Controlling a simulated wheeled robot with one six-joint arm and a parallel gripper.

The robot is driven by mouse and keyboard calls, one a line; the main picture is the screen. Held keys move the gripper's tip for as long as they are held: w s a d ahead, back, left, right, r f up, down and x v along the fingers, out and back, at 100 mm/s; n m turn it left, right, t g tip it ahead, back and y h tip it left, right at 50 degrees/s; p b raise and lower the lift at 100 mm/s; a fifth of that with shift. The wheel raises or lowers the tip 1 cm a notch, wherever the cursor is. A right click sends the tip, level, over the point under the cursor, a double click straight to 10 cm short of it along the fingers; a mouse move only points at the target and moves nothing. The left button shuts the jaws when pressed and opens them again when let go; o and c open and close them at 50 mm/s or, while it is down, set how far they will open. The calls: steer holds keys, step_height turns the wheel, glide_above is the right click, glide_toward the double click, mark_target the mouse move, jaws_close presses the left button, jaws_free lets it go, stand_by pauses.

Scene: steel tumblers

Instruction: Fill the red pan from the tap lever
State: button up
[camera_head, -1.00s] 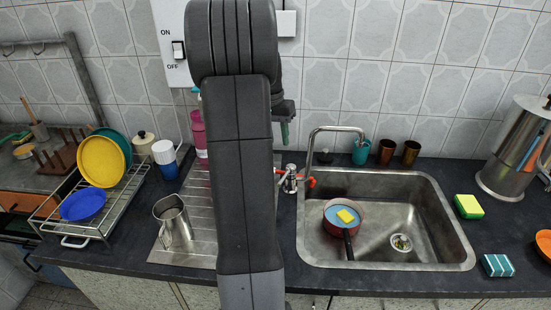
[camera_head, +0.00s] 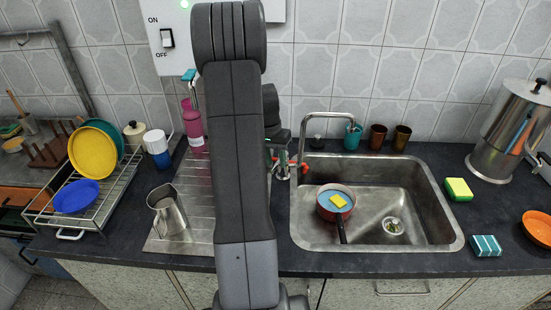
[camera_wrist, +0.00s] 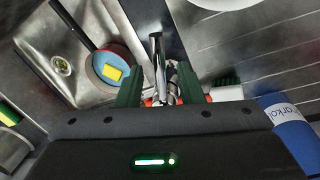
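The red pan (camera_head: 324,214) sits in the left part of the sink, its dark handle toward the front edge. Its inside looks blue and a yellow sponge (camera_head: 338,201) lies in it; the wrist view also shows the pan (camera_wrist: 98,72). The tap (camera_head: 301,140) stands at the sink's left back corner, its spout arching over the basin, with red lever parts (camera_head: 303,166) at its base. In the wrist view my gripper (camera_wrist: 160,92) is open, its two green fingers on either side of the tap base. Contact is unclear; my arm hides much in the head view.
A steel jug (camera_head: 168,212) stands on the drainboard left of my arm. A pink bottle (camera_head: 191,124) and a blue-and-white container (camera_head: 158,150) stand behind it. Cups (camera_head: 377,136) line the wall behind the sink. A yellow-green sponge (camera_head: 458,189) lies to the right.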

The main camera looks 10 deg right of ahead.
jaws_close()
steer(key=shift+w+a+m+b, duration=0.3)
steer(key=shift+w+a+m, duration=0.1)
steer(key=shift+m, duration=0.7)
jaws_free()
step_height(320, 180, up, 14)
steer(key=w+a, duration=0.1)
steer(key=shift+w+a+f+b, duration=0.2)
steer(key=shift+a+b, duration=0.05)
steer(key=shift+b, duration=0.1)
